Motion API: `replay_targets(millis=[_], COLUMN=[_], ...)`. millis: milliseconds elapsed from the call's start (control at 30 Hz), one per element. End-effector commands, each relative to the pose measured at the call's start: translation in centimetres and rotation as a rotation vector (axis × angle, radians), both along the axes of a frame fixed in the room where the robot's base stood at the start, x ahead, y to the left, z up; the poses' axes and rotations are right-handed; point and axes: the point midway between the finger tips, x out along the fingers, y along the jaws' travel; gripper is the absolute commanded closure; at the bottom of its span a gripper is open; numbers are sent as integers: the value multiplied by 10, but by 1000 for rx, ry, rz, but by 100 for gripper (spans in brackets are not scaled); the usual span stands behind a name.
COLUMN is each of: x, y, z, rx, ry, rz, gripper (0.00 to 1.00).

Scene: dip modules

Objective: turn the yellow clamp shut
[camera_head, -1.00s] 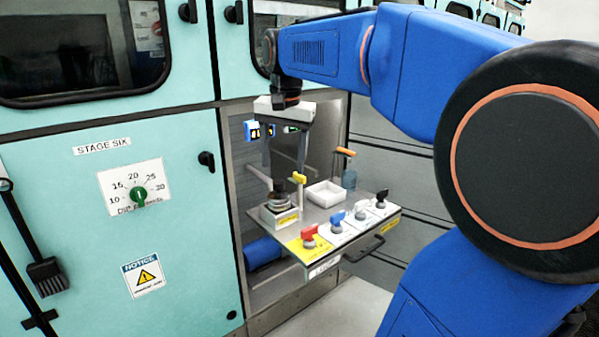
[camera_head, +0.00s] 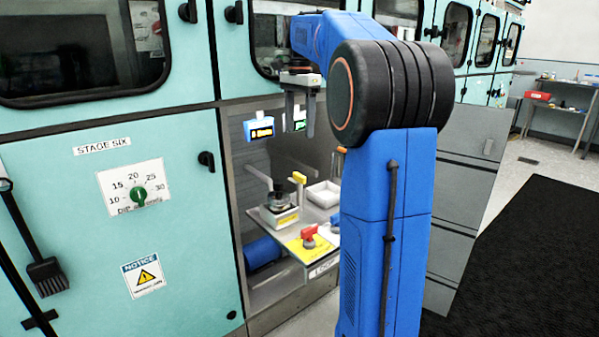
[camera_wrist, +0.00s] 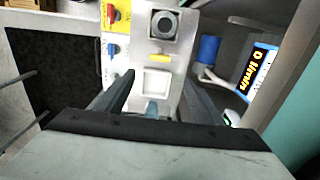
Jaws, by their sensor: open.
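The yellow clamp (camera_head: 299,178) stands upright on a post beside a dark round fixture (camera_head: 279,197) on the pull-out shelf. In the wrist view the clamp (camera_wrist: 160,58) shows as a short yellow bar just below the round fixture (camera_wrist: 163,24), lying across the picture. My gripper (camera_head: 298,132) is open and empty, pointing down. It hangs above the shelf, higher than the clamp and apart from it. In the wrist view its two fingers (camera_wrist: 160,84) stand wide apart with the white tray between them.
My arm hides the shelf's right side. A lit display (camera_head: 259,129) hangs at the back.

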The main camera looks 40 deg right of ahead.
Motion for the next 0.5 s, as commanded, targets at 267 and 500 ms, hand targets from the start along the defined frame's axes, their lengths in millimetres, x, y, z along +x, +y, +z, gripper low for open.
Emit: replay_targets(millis=[267, 500], x=[-1, -1], y=[1, 1], z=[-49, -92], rx=[1, 1], ry=[2, 2], rz=[1, 2], gripper=[38, 38])
